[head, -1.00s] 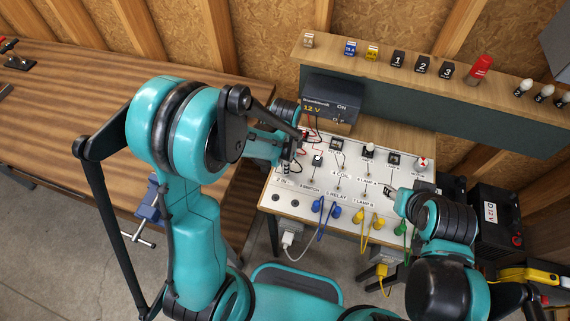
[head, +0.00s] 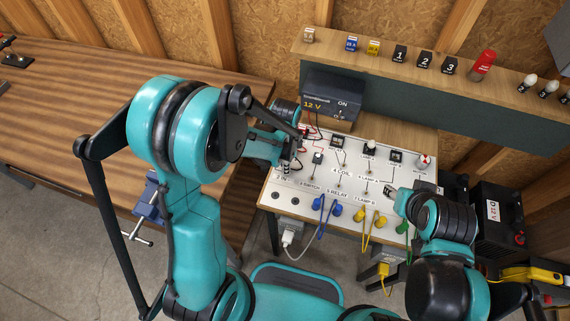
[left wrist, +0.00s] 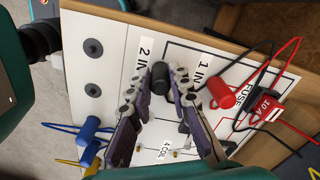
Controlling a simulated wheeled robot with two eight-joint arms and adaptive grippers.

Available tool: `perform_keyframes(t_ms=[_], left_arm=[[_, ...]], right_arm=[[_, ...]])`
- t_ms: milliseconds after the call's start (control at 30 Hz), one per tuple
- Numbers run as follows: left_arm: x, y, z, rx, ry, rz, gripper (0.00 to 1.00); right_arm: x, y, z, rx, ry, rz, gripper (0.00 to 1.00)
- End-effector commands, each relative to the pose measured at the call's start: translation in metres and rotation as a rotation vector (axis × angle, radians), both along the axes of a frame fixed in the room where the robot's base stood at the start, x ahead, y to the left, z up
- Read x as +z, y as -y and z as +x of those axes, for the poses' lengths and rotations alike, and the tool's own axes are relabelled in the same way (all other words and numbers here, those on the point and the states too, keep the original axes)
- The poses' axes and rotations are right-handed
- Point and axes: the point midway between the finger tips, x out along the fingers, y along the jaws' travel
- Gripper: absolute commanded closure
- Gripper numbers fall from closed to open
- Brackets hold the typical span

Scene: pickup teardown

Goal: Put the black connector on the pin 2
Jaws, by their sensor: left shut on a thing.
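The black connector (left wrist: 160,79) is a short black cylinder between the fingertips of my left gripper (left wrist: 168,77) in the left wrist view. That gripper is shut on it, over the white board (left wrist: 115,55) beside the printed label "2 IN" (left wrist: 143,60). The pin 2 itself is hidden by the connector and fingers, so I cannot tell whether they touch. In the head view my left gripper (head: 291,160) is at the board's left part. My right gripper (head: 391,191) is at the board's right side; its finger opening is too small to judge.
A red connector (left wrist: 222,92) with a red wire stands by "1 IN". Two black sockets (left wrist: 93,47) lie on the board's other side. Blue (head: 319,203) and yellow (head: 359,215) plugs with cables line the front edge. A 12 V power supply (head: 332,97) stands behind.

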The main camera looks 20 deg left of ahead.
Motion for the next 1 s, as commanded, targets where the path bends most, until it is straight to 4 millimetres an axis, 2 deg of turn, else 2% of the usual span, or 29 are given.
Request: perform_keyframes(t_ms=[100, 133, 200, 233, 500, 633, 767, 1000], left_arm=[[0.000, 0.000, 0.000, 0.000, 0.000, 0.000, 1.00], [0.000, 0.000, 0.000, 0.000, 0.000, 0.000, 0.79], [0.000, 0.000, 0.000, 0.000, 0.000, 0.000, 0.60], [0.000, 0.000, 0.000, 0.000, 0.000, 0.000, 0.57], [0.001, 0.000, 0.000, 0.000, 0.000, 0.000, 0.57], [0.009, 0.000, 0.000, 0.000, 0.000, 0.000, 0.57], [0.031, 0.000, -0.001, 0.000, 0.000, 0.000, 0.57], [0.084, 0.000, 0.000, 0.000, 0.000, 0.000, 0.57]], right_arm=[[0.000, 0.000, 0.000, 0.000, 0.000, 0.000, 0.60], [0.000, 0.000, 0.000, 0.000, 0.000, 0.000, 0.60], [0.000, 0.000, 0.000, 0.000, 0.000, 0.000, 0.60], [0.000, 0.000, 0.000, 0.000, 0.000, 0.000, 0.60], [0.000, 0.000, 0.000, 0.000, 0.000, 0.000, 0.60], [0.000, 0.000, 0.000, 0.000, 0.000, 0.000, 0.60], [0.000, 0.000, 0.000, 0.000, 0.000, 0.000, 0.60], [0.000, 0.000, 0.000, 0.000, 0.000, 0.000, 0.60]])
